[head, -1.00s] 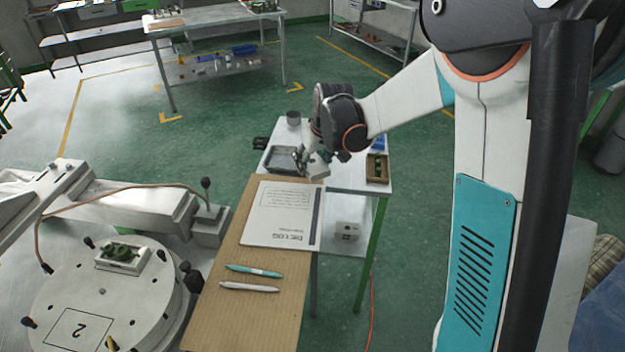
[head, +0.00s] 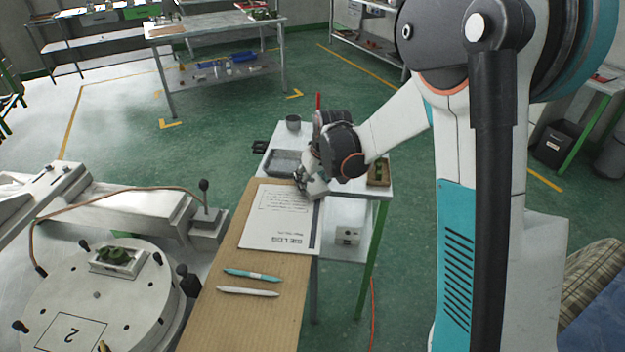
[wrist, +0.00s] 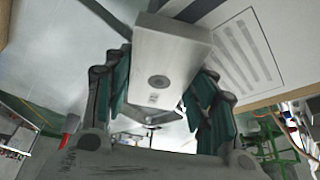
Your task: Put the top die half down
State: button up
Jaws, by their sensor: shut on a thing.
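The top die half (wrist: 165,65) is a pale metal block with a round hole in its face, seen in the wrist view between my fingers. My gripper (wrist: 158,90) is shut on it, with green-padded fingers on both sides. In the head view my gripper (head: 306,182) is over the far right corner of the log sheet, where the cardboard meets the grey table. The die half (head: 318,188) shows there as a small pale block, partly hidden by the wrist. I cannot tell whether it touches the surface below.
A grey tray (head: 284,162) and a cup (head: 293,122) stand behind my gripper. A wooden box (head: 379,172) is at right. The log sheet (head: 277,216) and two pens lie on the cardboard (head: 245,315). A turntable (head: 95,300) with an open die holding a green piece stands left.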

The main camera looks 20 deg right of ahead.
jog(key=shift+f, duration=0.35)
jog(key=shift+s, duration=0.1)
jog(key=o, duration=1.2)
jog(key=shift+f, duration=0.1)
jog(key=shift+o, duration=0.2)
